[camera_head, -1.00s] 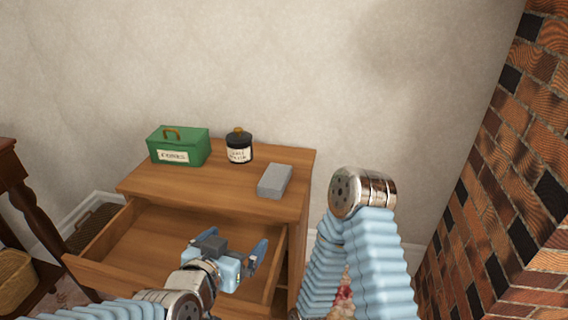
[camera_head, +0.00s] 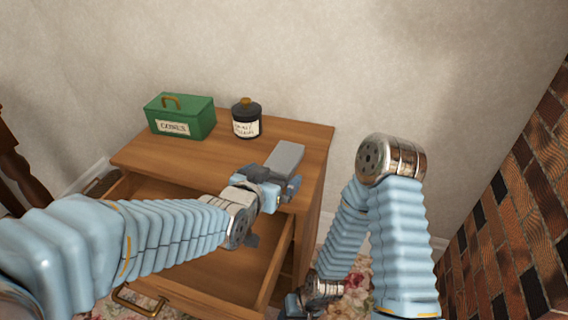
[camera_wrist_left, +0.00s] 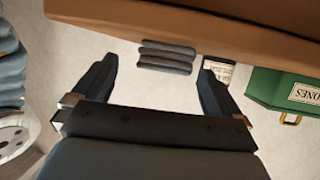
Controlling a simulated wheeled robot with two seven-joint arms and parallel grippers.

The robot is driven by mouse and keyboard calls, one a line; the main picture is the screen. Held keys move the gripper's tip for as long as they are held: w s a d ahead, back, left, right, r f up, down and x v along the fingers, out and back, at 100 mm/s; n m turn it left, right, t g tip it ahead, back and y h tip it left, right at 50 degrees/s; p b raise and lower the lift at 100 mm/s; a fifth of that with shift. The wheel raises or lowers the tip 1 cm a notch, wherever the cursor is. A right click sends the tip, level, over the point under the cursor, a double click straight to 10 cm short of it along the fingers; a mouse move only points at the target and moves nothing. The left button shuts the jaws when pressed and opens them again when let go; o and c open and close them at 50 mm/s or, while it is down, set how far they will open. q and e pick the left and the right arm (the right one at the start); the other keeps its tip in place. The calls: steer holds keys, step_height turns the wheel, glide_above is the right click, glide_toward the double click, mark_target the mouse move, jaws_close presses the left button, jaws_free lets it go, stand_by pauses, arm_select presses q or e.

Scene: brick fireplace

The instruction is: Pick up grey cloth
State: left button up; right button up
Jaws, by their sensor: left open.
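The grey cloth (camera_head: 285,158) lies folded into a small block on the right part of the dresser top. In the left wrist view, the grey cloth (camera_wrist_left: 167,57) shows as stacked layers, ahead of and between the finger lines. My left gripper (camera_head: 272,184) is just in front of the cloth at the dresser's front edge. In the left wrist view, my left gripper (camera_wrist_left: 160,72) has its fingers wide apart with nothing between them. My right gripper (camera_head: 295,304) is low at the bottom of the head view, partly cut off, and its jaws are unclear.
A green box (camera_head: 180,118) and a black jar (camera_head: 246,120) stand at the back of the wooden dresser top (camera_head: 225,160). An open drawer (camera_head: 190,262) juts out below my left arm. A brick fireplace (camera_head: 515,220) is at the right.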

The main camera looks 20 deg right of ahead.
mark_target(276, 167)
arm_select(q)
steer(key=x, duration=0.4)
steer(key=shift+w+a+r, duration=0.2)
steer(key=shift+w+r, duration=0.1)
steer(key=shift+r, duration=0.05)
steer(key=shift+w+d+f, duration=0.15)
steer(key=shift+w+d, duration=0.15)
steer(key=shift+w, duration=0.05)
steer(key=c, duration=1)
